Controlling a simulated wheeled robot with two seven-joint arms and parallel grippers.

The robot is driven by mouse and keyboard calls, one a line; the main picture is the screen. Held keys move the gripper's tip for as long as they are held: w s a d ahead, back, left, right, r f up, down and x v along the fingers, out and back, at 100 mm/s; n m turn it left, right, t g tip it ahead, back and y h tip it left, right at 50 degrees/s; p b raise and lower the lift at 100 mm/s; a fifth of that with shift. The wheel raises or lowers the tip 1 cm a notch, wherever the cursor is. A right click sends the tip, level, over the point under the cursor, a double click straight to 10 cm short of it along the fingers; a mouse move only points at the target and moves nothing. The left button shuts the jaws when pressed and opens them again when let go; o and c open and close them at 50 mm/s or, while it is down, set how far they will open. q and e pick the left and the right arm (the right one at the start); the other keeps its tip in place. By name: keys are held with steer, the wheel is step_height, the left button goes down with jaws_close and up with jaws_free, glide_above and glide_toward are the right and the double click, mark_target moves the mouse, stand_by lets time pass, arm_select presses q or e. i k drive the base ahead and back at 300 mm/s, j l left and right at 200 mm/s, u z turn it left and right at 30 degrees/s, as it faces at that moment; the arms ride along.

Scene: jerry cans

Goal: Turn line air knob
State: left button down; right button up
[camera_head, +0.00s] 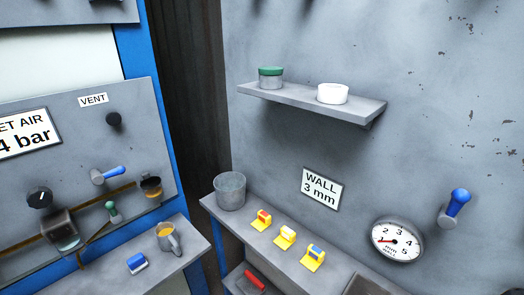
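No knob carries a readable "line air" label. A black round knob with a white mark (39,197) is on the grey panel at the left, above a dark boxy fitting (62,232). A smaller black knob (114,119) sits below the VENT label (94,100). A blue-handled lever (107,175) is between them, pointing right. A partly cut-off sign (25,134) reads "ET AIR" and "4 bar". A round gauge (397,240) on the right wall has a red needle pointing left, near the low end. Neither of my grippers is in view.
A blue-handled lever (455,205) is on the right wall. A shelf (300,98) holds a green-lidded jar (270,77) and a white bowl (332,93). The bench below (262,252) bears a grey bucket (230,191) and yellow blocks (285,237). A mug (168,239) stands on the left ledge.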

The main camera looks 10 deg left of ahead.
mark_target(38, 198)
steer(key=u, duration=1.75)
